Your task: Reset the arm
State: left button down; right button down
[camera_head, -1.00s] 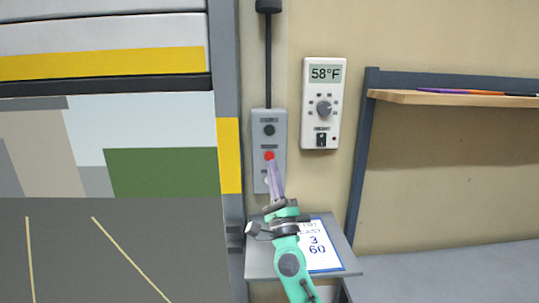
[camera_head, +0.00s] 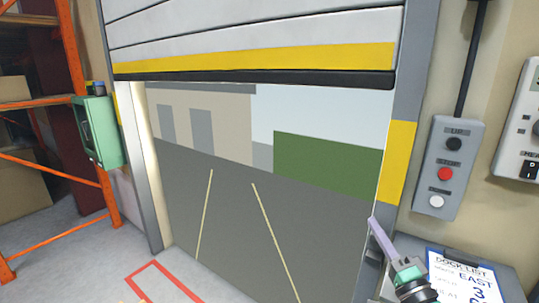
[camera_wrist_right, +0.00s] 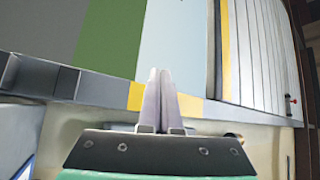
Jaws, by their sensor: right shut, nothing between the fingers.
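My right gripper (camera_head: 374,226) is at the lower right of the head view, with its green wrist below it. Its fingers are together and empty, beside the grey door frame and below and left of the control box. In the right wrist view the closed fingers (camera_wrist_right: 157,98) point toward the door frame (camera_wrist_right: 60,82). The control box (camera_head: 447,168) has a black, a red and a white button, and the gripper is apart from it. My left gripper is not in view.
The roller door (camera_head: 250,38) is partly raised, showing a paved yard outside. An orange rack (camera_head: 88,130) and a green wall box (camera_head: 97,131) stand at the left. A dock list clipboard (camera_head: 465,278) lies at the lower right, with a thermostat (camera_head: 522,125) above.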

jog(key=s+a+f+n+g, duration=0.3)
jog(key=s+f+n+g, duration=0.15)
jog(key=f, duration=0.45)
jog(key=s+a+f+n+g, duration=0.35)
jog(key=f+n+g, duration=0.2)
jog(key=f, duration=0.45)
jog(key=s+d+f+n+g+h, duration=0.3)
jog(key=s+f+g, duration=0.5)
jog(key=s, duration=0.5)
notch_tip(320, 180, down, 24)
jog(key=s+r+g, duration=0.1)
jog(key=s, duration=0.2)
jog(key=s+d+f+g, duration=0.1)
jog(key=s+d+f, duration=0.2)
jog(key=s+f, duration=1.2)
jog(key=shift+s+d+f+n+h, duration=0.2)
jog(key=shift+s+f+n+h, duration=0.15)
jog(key=shift+s, duration=0.65)
jog(key=shift+r, duration=0.1)
